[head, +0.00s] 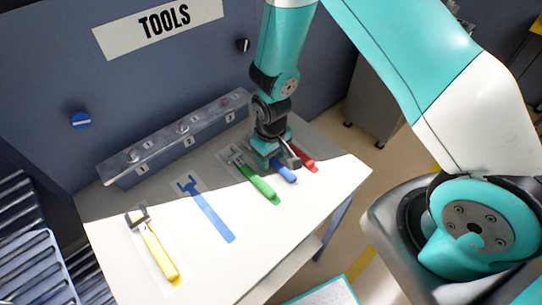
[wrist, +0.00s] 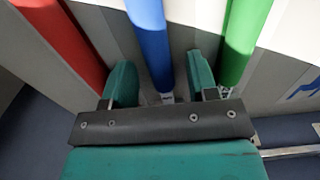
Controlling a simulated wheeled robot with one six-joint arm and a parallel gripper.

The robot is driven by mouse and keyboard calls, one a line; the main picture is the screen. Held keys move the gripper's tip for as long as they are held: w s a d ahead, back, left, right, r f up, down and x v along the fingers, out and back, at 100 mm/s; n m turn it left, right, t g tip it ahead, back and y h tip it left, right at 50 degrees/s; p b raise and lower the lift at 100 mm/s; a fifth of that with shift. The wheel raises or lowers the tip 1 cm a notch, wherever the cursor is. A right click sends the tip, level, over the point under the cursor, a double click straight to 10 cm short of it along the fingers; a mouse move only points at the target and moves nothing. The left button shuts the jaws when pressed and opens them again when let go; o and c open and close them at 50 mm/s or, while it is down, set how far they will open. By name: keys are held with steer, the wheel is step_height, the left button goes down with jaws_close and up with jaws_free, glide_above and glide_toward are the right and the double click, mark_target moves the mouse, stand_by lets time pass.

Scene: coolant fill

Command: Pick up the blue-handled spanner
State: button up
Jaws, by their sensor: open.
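The blue-handled spanner (head: 285,173) lies on the table between the green and red ones. In the head view my gripper covers its head end, and only part of the handle shows. My gripper (head: 276,158) points down over it. In the wrist view my gripper (wrist: 159,62) is open, with one teal finger on each side of the blue handle (wrist: 149,38). The handle runs into the gap between the fingers, and a bit of grey metal shows below it. I cannot tell whether either finger touches it.
The green-handled spanner (head: 262,187) and red-handled spanner (head: 303,158) lie close on either side. A yellow-handled spanner (head: 159,252) and a flat blue spanner shape (head: 212,215) are farther left. A grey rail with numbered plates (head: 183,128) runs along the table's back.

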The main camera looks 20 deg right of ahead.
steer(key=shift+f, duration=0.15)
jaws_close()
